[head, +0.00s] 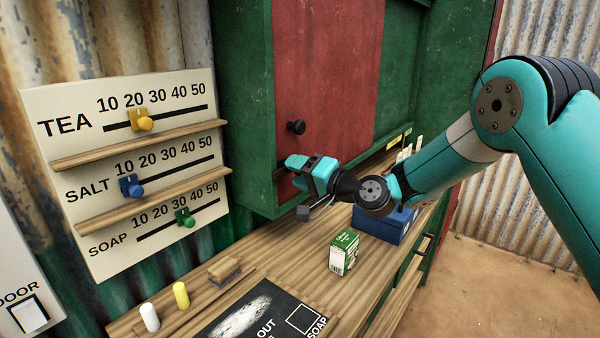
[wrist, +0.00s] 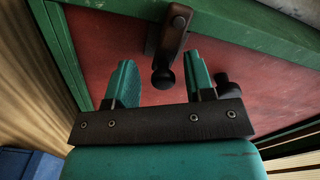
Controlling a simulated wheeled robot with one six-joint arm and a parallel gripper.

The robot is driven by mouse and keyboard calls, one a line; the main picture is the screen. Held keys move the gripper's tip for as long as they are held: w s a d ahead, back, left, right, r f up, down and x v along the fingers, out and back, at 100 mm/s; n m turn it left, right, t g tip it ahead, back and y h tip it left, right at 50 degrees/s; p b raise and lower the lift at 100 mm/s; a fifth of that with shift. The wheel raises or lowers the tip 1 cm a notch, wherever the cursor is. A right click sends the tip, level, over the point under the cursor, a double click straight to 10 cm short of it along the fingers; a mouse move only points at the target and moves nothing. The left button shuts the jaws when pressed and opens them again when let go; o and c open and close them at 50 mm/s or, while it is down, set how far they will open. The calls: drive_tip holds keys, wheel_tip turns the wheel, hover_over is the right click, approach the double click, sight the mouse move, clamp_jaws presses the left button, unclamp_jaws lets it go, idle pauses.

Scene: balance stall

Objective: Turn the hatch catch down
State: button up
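The hatch is a red panel (head: 326,70) in a green frame, and its face fills much of the wrist view (wrist: 140,50). The catch (wrist: 176,32) is a dark lever, its base at the green frame and a round knob at its free end. My gripper (head: 291,170) is at the lower left part of the hatch. In the wrist view my gripper (wrist: 162,82) is open, its teal fingers apart, with the catch's knob between them and gaps on both sides. In the head view the catch is hidden behind my gripper.
A second dark knob (head: 296,127) sits on the hatch just above my gripper. A price board (head: 70,155) with sliders stands to the left. The counter (head: 290,275) below holds a green box (head: 343,252), a blue box (head: 385,222), a brush (head: 224,272) and chalks.

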drive_tip(key=shift+d, duration=0.1)
drive_tip(key=b+v, duration=0.6)
drive_tip(key=v, duration=1.1)
drive_tip(key=shift+s, duration=0.15)
drive_tip(key=s+a+n+g+h, duration=0.1)
drive_tip(key=s+a+n+g, duration=0.15)
drive_tip(key=s, duration=0.25)
drive_tip(key=s+a+n+g+h+p, duration=0.1)
drive_tip(key=s+n+g, duration=0.2)
drive_tip(key=s, duration=0.2)
drive_tip(key=s+a+n+g+h, duration=0.1)
drive_tip(key=s+a+n+g, duration=0.15)
drive_tip(key=s, duration=0.25)
drive_tip(key=s+d+n+g+h, duration=0.1)
drive_tip(key=s+d+h, duration=0.2)
drive_tip(key=s, duration=0.3)
drive_tip(key=s+d+f+g+h+p, duration=0.1)
drive_tip(key=s+d+g+h, duration=0.1)
drive_tip(key=s+d+h, duration=0.2)
drive_tip(key=s, duration=0.3)
drive_tip(key=shift+d+f+n+p, duration=0.25)
drive_tip(key=shift+n+p, duration=0.05)
drive_tip(key=shift+n, duration=0.1)
